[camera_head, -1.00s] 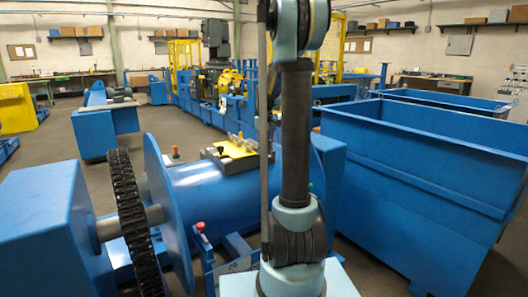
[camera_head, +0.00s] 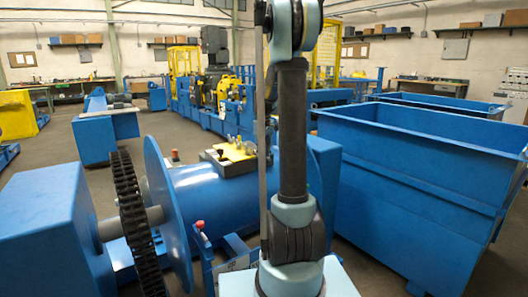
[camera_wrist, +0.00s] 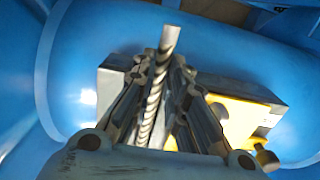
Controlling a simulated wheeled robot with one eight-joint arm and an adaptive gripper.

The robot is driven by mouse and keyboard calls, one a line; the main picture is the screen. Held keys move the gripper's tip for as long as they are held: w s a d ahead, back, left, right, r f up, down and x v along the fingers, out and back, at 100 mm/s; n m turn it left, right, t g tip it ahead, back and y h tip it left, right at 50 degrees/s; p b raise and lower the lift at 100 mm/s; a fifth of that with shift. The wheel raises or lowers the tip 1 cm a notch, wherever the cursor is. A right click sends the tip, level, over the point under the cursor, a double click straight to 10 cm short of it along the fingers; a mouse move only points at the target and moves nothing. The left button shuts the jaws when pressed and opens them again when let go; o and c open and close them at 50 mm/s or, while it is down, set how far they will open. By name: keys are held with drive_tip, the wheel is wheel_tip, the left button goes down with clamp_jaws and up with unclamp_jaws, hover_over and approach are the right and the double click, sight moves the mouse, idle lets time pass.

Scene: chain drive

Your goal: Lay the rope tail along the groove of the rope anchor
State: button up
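In the wrist view, the rope tail (camera_wrist: 154,108) is a grey twisted strand with a pale cut end pointing up the picture. My gripper (camera_wrist: 165,66) has its two fingers closed in on both sides of the rope, and the rope end sticks out past the fingertips. Under it is the rope anchor, a grey block (camera_wrist: 112,92) with a yellow part (camera_wrist: 243,118) at the right. The fingers and rope cover the groove, so I cannot tell whether the rope lies in it. In the head view, the anchor's yellow top (camera_head: 235,151) shows on the drum; my fingers are not clear there.
The anchor sits on a blue drum (camera_head: 207,200) with a round flange (camera_head: 168,205). A black chain (camera_head: 132,225) runs at the left beside a blue housing (camera_head: 50,225). A large blue bin (camera_head: 410,190) stands at the right. A red-knobbed lever (camera_head: 200,225) stands in front of the drum.

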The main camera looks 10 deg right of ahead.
drive_tip(key=o, duration=0.4)
drive_tip(key=shift+w+a+f, duration=0.1)
drive_tip(key=shift+a+f, duration=0.15)
drive_tip(key=shift+w+a+f, duration=0.1)
drive_tip(key=shift+w+f, duration=0.6)
drive_tip(key=shift+w, duration=0.15)
drive_tip(key=shift+s+r, duration=0.3)
drive_tip(key=shift+r, duration=0.25)
wheel_tip(320, 180, up, 10)
drive_tip(key=s+a+m, duration=0.1)
drive_tip(key=s+a, duration=0.1)
drive_tip(key=s, duration=1)
drive_tip(key=s+f+m, duration=0.1)
drive_tip(key=s+f, duration=0.4)
drive_tip(key=s, duration=0.3)
drive_tip(key=s+a+f+m+t, duration=0.1)
drive_tip(key=s+f, duration=0.5)
drive_tip(key=s, duration=0.3)
drive_tip(key=s+f+m+t, duration=0.1)
drive_tip(key=s+f, duration=0.5)
drive_tip(key=s, duration=0.2)
drive_tip(key=shift+s+a+f, duration=0.1)
drive_tip(key=shift+s+a, duration=0.1)
drive_tip(key=shift+a, duration=0.05)
